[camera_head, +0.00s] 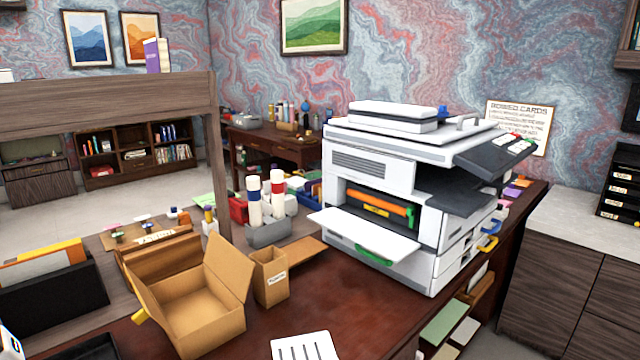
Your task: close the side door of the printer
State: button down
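The white printer (372,160) stands on the brown leather desk (362,310), right of the middle of the head view. Its side door (362,233) is open: the white panel is folded down and sticks out nearly level toward the lower left. Behind it, the opening shows an orange roller-like part (376,201) with a yellow strip below it. A green handle (374,256) shows just under the door's front edge; I cannot tell whether it belongs to the door or the printer's lower part. My gripper is not in view.
An open cardboard box (205,318) and a small tan box (270,282) stand left of the door. White bottles (254,205) and a grey holder (268,235) are behind them. A wooden post (217,170) rises farther left. Desk surface before the printer is partly clear.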

aim_at(393, 247)
jog(key=i+l+u, duration=0.1)
jog(key=i+l, duration=0.25)
jog(key=l, duration=0.3)
jog(key=i+l+u, duration=0.15)
jog(key=l, duration=0.2)
jog(key=i+l+u, duration=0.1)
jog(key=l, duration=0.25)
jog(key=i+l, duration=0.2)
jog(key=l, duration=0.15)
jog(key=i+l+u, duration=0.15)
jog(key=l, duration=0.25)
jog(key=i+l+u, duration=0.1)
jog(key=l, duration=0.25)
jog(key=l+u, duration=0.25)
jog(key=l, duration=0.75)
jog(key=k+l, duration=0.15)
jog(key=l, duration=0.2)
jog(key=k+l+u, duration=0.15)
jog(key=l, duration=0.25)
